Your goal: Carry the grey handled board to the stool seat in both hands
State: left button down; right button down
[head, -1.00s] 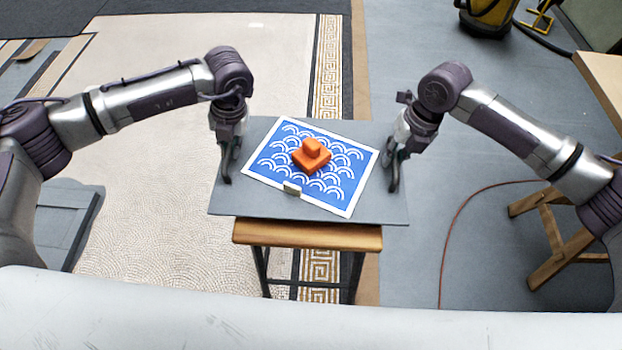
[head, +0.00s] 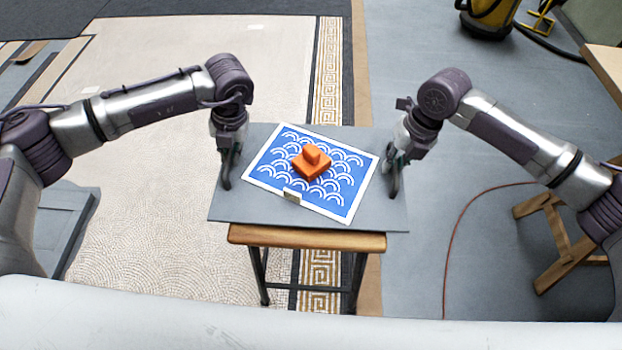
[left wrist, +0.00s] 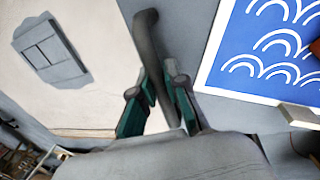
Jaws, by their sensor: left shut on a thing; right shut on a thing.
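The grey handled board (head: 235,208) is held level-looking between my two grippers in the head view. My left gripper (head: 226,172) is shut on the handle at its left edge; the left wrist view shows teal-padded fingers (left wrist: 150,108) on either side of the grey handle (left wrist: 147,45). My right gripper (head: 394,178) is shut on the right edge's handle, mostly hidden by the fingers. The wooden stool seat (head: 300,239) shows only along its front edge beneath the board. Whether the board touches the seat cannot be told.
On the board lie a blue and white patterned sheet (head: 330,203), an orange knobbed block (head: 311,166) and a small pale piece (head: 292,195) at the sheet's near edge. A wooden trestle (head: 555,220) and a red cable (head: 452,235) are on the right floor.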

pick_arm(q)
jog(key=shift+f, duration=0.4)
pick_arm(e)
jog(key=shift+f, duration=0.4)
pick_arm(q)
jog(key=c, duration=1.2)
grip_release()
pick_arm(e)
jog(key=c, duration=1.2)
grip_release()
jog(key=shift+r, duration=0.2)
pick_arm(q)
notch_tip(320, 180, up, 12)
jog(key=d, duration=0.2)
jog(key=shift+d, duration=0.15)
pick_arm(e)
notch_tip(320, 180, up, 12)
jog(key=d, duration=0.2)
jog(key=shift+d+f, duration=0.2)
jog(key=shift+f, duration=0.05)
pick_arm(q)
jog(key=shift+s+f, duration=0.1)
jog(key=shift+f, duration=0.05)
pick_arm(e)
jog(key=shift+s+f, duration=0.1)
jog(key=shift+s, duration=0.05)
